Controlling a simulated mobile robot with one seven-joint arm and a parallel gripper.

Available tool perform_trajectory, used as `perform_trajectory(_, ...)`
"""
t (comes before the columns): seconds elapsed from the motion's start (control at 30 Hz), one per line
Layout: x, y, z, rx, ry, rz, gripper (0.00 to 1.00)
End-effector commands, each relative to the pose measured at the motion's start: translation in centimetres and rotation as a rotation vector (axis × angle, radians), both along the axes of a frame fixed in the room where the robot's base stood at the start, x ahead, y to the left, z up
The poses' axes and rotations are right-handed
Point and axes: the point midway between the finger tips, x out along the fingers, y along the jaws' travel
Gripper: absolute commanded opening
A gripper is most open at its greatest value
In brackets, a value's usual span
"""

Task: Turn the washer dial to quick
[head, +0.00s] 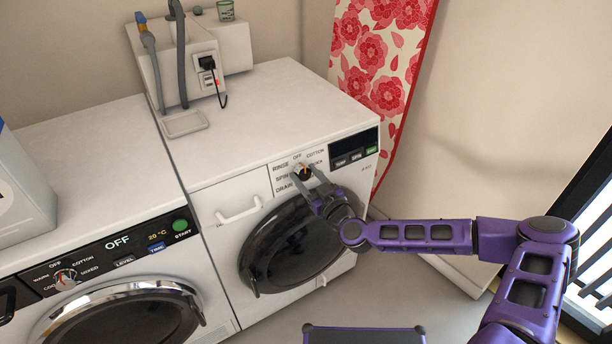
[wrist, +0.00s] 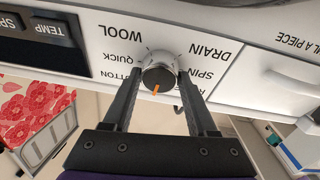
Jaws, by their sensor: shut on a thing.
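The washer dial (head: 304,174) is on the front panel of the right-hand white machine (head: 262,130), above its dark round door. In the wrist view the dial (wrist: 159,74) is a silver-rimmed knob with an orange pointer. That view is upside down: WOOL, QUICK and COTTON are on its left, DRAIN, SPIN and RINSE on its right. The pointer faces the bottom of that view and slightly left, toward OFF and COTTON, away from QUICK (wrist: 122,60). My gripper (head: 310,184) is shut on the dial, one finger on each side. My gripper (wrist: 160,84) hides the OFF label in the wrist view.
A second machine (head: 95,230) with its own dial (head: 65,278) stands at the left. A white handle (head: 240,212) sticks out left of the washer dial. A floral ironing board (head: 385,60) leans on the wall behind at the right. Hoses and a plug are at the back.

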Motion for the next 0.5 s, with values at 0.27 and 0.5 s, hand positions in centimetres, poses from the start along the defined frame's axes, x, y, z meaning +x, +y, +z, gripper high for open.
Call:
perform_trajectory(0.27,-0.03,0.07,0.13,0.178,0.12,-0.053,0.03)
perform_trajectory(0.5,0.0,0.04,0.24,0.363,0.245,-0.109,0.03)
